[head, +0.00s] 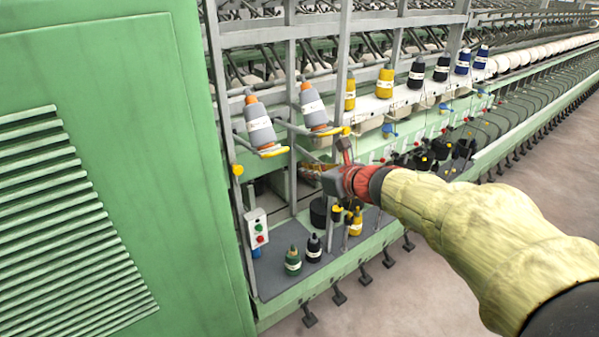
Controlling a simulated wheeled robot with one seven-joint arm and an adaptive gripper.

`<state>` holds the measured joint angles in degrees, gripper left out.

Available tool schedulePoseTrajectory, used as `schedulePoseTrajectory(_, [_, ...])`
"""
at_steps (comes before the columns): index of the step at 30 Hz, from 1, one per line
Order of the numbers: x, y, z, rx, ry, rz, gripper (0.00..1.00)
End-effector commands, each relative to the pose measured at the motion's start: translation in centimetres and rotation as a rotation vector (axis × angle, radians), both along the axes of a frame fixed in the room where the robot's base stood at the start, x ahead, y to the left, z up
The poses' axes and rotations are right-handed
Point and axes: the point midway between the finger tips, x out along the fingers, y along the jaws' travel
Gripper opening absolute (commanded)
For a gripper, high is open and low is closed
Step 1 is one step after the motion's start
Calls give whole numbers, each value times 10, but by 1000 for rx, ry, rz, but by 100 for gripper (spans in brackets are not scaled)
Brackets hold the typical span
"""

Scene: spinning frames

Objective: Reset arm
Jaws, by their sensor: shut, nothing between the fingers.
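My arm, in a pale yellow sleeve, reaches in from the lower right of the head view. My gripper (312,174) is at its far end, past a red wrist section, in front of the spinning frame (222,60). It is small and partly hidden by the wrist. It looks shut, with nothing seen in it. It is below two grey yarn bobbins with orange tips, the left one (259,124) and the right one (313,107), which sit tilted on holders.
A green bobbin (293,261), a black bobbin (314,248) and a yellow bobbin (356,222) stand on the lower grey shelf (283,275) below my gripper. A control box (256,229) is left of them. A large green cabinet (110,150) fills the left. Floor (380,310) is open at the front.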

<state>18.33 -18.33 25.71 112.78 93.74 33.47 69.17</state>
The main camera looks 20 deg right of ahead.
Motion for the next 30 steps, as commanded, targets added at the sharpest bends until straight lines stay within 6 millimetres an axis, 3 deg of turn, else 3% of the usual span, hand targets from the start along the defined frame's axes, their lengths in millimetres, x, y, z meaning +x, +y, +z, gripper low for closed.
schedulePoseTrajectory(8, [-7, -2, 3, -15, -4, 7, 0])
schedulePoseTrajectory(12, [-9, 2, 2, -114, -33, 69, 0])
schedulePoseTrajectory(17, [-36, 20, -34, -419, -42, 308, 0])
schedulePoseTrajectory(23, [-103, 46, -84, -870, -88, 730, 0])
schedulePoseTrajectory(30, [-214, 58, -170, -1437, -197, 1375, 0])
